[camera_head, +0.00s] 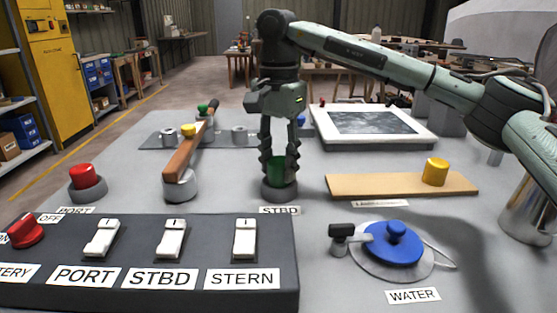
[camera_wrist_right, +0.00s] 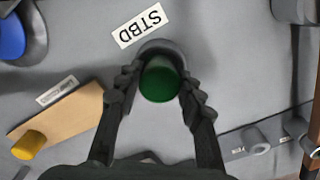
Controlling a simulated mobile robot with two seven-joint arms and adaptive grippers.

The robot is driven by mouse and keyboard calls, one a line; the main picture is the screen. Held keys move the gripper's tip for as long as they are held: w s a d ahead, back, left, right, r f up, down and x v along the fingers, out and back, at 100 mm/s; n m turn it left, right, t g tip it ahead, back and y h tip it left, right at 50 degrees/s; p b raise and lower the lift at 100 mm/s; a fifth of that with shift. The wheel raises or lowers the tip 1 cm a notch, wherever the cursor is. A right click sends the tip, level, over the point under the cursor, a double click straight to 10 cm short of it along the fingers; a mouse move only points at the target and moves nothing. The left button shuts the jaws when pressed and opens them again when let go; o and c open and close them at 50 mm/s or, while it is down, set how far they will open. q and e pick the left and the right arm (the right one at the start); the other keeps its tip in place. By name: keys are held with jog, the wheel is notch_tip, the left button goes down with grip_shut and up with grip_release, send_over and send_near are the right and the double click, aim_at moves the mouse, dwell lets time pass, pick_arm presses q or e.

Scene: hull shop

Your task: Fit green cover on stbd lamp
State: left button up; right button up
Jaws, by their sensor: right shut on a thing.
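My right gripper (camera_head: 279,165) is shut on the green cover (camera_head: 276,172), a small upright cylinder. The cover is directly over the grey round base of the stbd lamp (camera_head: 279,190), behind the STBD label (camera_head: 279,210). Its lower end meets the base in the picture; I cannot tell whether it is fully seated. In the right wrist view the green cover (camera_wrist_right: 160,80) sits between both fingers of the gripper (camera_wrist_right: 156,90), with the grey base (camera_wrist_right: 162,47) partly hidden behind it. My left gripper is in neither view.
A brown bar (camera_head: 190,150) stands close on the left. The red port cover (camera_head: 82,175) is farther left. A switch panel (camera_head: 200,227) lies in front, a blue water valve (camera_head: 392,243) front right. A yellow cover (camera_head: 435,171) stands on a wooden board (camera_head: 380,186) at right.

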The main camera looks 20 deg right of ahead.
jog(key=shift+f, duration=0.35)
dwell(0.6)
jog(key=o, duration=1.4)
jog(key=shift+r, duration=0.1)
jog(key=shift+r+p, duration=2.9)
jog(key=shift+r, duration=1.05)
